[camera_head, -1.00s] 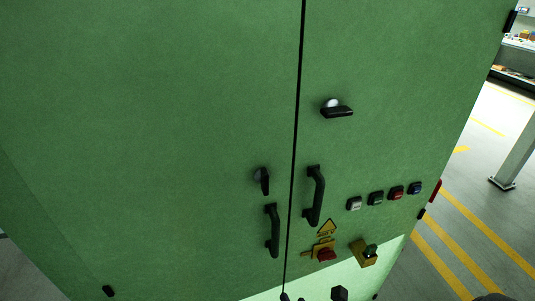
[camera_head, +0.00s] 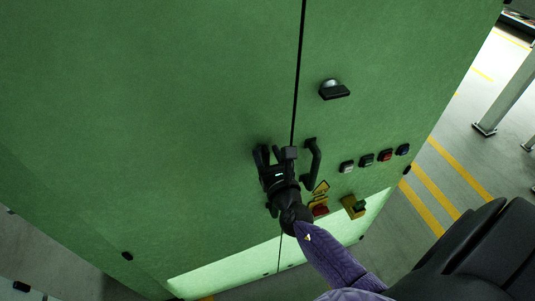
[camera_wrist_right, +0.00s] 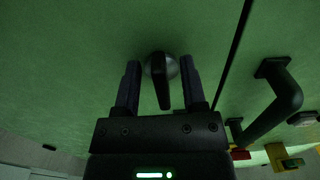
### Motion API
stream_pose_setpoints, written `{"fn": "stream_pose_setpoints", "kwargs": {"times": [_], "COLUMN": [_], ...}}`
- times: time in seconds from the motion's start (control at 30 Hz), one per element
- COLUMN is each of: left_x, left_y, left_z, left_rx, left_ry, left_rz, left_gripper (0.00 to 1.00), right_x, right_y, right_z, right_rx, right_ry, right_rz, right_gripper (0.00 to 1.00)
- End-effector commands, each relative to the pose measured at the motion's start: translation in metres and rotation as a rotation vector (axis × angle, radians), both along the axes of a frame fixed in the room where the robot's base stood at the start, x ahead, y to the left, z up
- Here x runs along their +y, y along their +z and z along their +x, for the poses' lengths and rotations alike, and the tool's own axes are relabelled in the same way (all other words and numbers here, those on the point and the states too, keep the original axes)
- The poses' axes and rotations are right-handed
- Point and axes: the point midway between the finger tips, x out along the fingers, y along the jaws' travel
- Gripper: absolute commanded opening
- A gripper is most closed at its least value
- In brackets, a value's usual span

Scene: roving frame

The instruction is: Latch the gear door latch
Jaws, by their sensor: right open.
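A green cabinet has two doors split by a dark seam. The left door's latch is a black lever on a round grey base; in the right wrist view the latch (camera_wrist_right: 161,82) points down, nearly upright. My right gripper (camera_head: 274,152) is open, with one finger on each side of this lever; in the right wrist view the gripper (camera_wrist_right: 159,70) shows small gaps on both sides. In the head view the gripper hides this latch. A second latch (camera_head: 334,91), lying about level, sits higher on the right door. My left gripper is not in view.
A black pull handle (camera_head: 313,164) stands out from the right door, close beside my right gripper. Several push buttons (camera_head: 366,160), a red knob (camera_head: 319,210) and a yellow-based switch (camera_head: 353,207) are to the right. Open floor (camera_head: 450,165) lies beyond the cabinet.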

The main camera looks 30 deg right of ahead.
Motion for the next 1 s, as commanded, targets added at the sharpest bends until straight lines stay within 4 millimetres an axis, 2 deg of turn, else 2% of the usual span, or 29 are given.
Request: {"fn": "stream_pose_setpoints", "kwargs": {"times": [0.13, 0.3, 0.4, 0.77, 1.0], "left_x": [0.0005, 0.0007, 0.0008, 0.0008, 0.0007], "left_y": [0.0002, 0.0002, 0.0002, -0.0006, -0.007], "left_z": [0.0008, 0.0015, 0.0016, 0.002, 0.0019], "left_rx": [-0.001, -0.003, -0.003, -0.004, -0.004], "left_ry": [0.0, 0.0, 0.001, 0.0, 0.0], "left_rz": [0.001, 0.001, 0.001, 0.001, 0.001], "left_gripper": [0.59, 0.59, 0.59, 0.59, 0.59], "right_x": [0.0, 0.0001, 0.0001, -0.0001, -0.0018], "right_y": [0.0001, 0.0001, 0.0001, -0.0002, -0.0014], "right_z": [-0.0002, -0.0004, -0.0004, -0.0005, -0.001], "right_rx": [0.0, 0.0, 0.0, -0.003, -0.027], "right_ry": [0.0, 0.0, 0.0, 0.0, 0.0], "right_rz": [0.0, 0.0, 0.0, 0.011, 0.108], "right_gripper": [0.54, 0.18, 0.0, 0.0, 0.0]}}
